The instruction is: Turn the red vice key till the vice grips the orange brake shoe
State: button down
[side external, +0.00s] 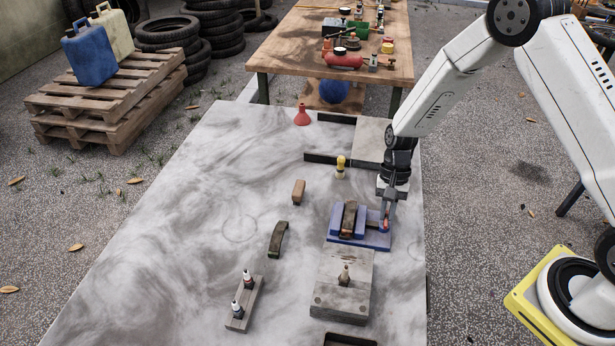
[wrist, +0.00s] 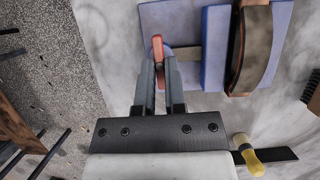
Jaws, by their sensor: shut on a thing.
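The blue vice (side external: 376,241) stands on the grey table at its right side, and it also shows at the top of the wrist view (wrist: 216,50). A curved brake shoe (side external: 349,218), brownish with a dark face, stands upright between its jaws; it shows in the wrist view (wrist: 253,50) too. I cannot tell whether the jaws press on it. The red vice key (wrist: 158,52) is at the vice's near end in the wrist view, and shows small in the side view (side external: 386,224). My gripper (side external: 387,217) points down and is shut on the key, its fingers on both sides of it (wrist: 159,65).
A grey block with a fitting (side external: 343,285) stands in front of the vice.

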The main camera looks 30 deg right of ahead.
jog(key=shift+n, duration=0.3)
jog(key=n, duration=0.2)
jog(key=n+h, duration=0.1)
jog(key=shift+w+a+n+g, duration=0.15)
jog(key=shift+n+g, duration=0.25)
jog(key=n+h, duration=0.2)
jog(key=n, duration=0.2)
jog(key=shift+a+n, duration=0.15)
jog(key=shift+n, duration=0.15)
jog(key=n+h, duration=0.1)
jog(key=n, duration=0.3)
jog(key=shift+a+r+h, duration=0.1)
jog(key=shift+a+h, duration=0.05)
jog(key=shift+h, duration=0.25)
jog(key=shift+a+n+t+h, duration=0.1)
jog(key=shift+n+t+h, duration=0.35)
jog(key=shift+n, duration=1.55)
jog(key=shift+h, duration=0.25)
jog(key=c, duration=0.7)
grip_release()
